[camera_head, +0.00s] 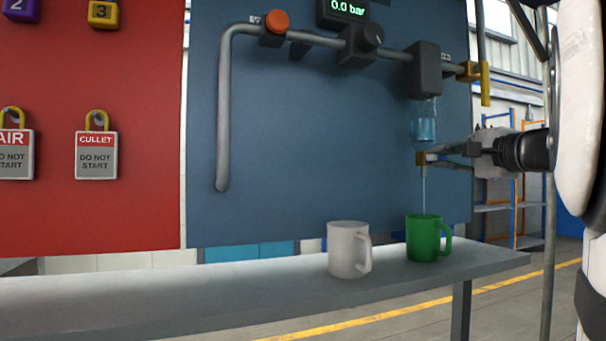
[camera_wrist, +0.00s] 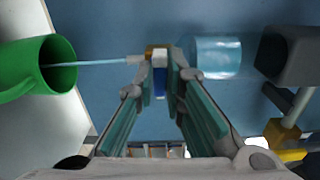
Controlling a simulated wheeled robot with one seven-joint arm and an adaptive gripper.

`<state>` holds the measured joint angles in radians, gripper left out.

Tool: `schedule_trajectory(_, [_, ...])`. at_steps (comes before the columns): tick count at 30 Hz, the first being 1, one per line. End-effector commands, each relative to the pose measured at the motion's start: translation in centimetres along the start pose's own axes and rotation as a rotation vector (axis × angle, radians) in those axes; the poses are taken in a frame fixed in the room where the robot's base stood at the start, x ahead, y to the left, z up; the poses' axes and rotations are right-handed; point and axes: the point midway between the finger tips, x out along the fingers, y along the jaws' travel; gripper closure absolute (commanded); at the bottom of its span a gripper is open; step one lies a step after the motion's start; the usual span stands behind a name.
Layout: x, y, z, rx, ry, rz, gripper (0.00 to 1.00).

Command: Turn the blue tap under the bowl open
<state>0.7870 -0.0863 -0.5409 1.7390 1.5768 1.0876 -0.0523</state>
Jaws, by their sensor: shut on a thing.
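The clear bowl (camera_head: 424,127) holds blue liquid and hangs under a dark grey block on the panel. Below it is a brass tap body (camera_head: 420,158), also in the wrist view (camera_wrist: 157,51). The blue tap handle (camera_wrist: 159,82) shows between my fingertips in the wrist view. My gripper (camera_head: 428,156) reaches in from the right and is shut on the handle; its fingers (camera_wrist: 159,75) hide part of it. A thin pale blue stream (camera_head: 424,192) runs from the tap's outlet down into the green mug (camera_head: 424,238).
A white mug (camera_head: 347,250) stands left of the green mug on a grey shelf (camera_head: 200,290). Above are a pipe with an orange knob (camera_head: 276,22), a dark regulator (camera_head: 362,43) and a yellow lever (camera_head: 484,84). Padlocks with tags hang on the red panel (camera_head: 96,150).

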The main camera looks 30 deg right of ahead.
Motion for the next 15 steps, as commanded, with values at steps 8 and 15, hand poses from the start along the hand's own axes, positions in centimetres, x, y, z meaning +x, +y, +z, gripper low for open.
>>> schedule_trajectory(8, [0.06, 0.23, 0.06, -0.063, -0.003, 0.003, 1.0])
schedule_trajectory(15, [0.07, 0.15, 0.07, -0.071, -0.003, 0.003, 1.0])
